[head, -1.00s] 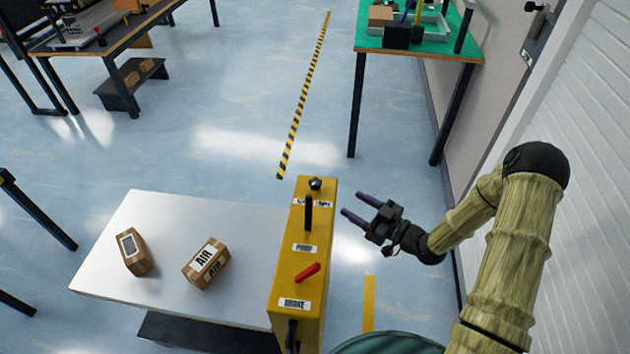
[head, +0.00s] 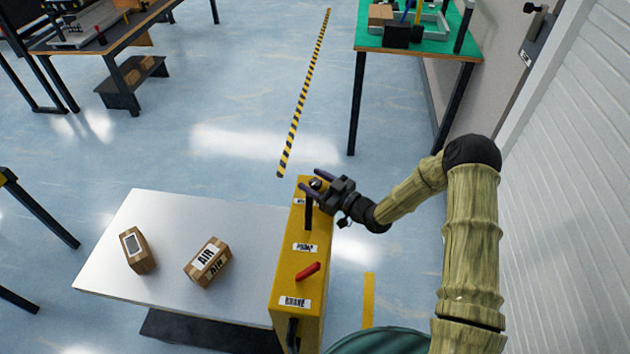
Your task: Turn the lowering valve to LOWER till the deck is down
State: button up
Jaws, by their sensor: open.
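The lowering valve (head: 317,184) is a small dark knob at the far end of the yellow console (head: 290,262). Its label is partly covered by my gripper. My gripper (head: 308,180) is open, with its two dark fingers over the far end of the console, around or just above the knob; I cannot tell whether they touch it. The deck (head: 120,240) is a pale flat platform left of the console, standing above a dark base (head: 200,330). Two cardboard boxes, one plain-sided (head: 138,250) and one marked AIR (head: 207,262), lie on it.
A black upright pump lever (head: 308,212) stands just nearer than the knob, close to my fingers. A red brake lever (head: 308,271) sits nearer still. A green-topped table (head: 430,42) stands at the back right. The floor beyond the console is clear.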

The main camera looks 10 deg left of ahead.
jog(key=c, duration=1)
jog(key=shift+o, duration=0.2)
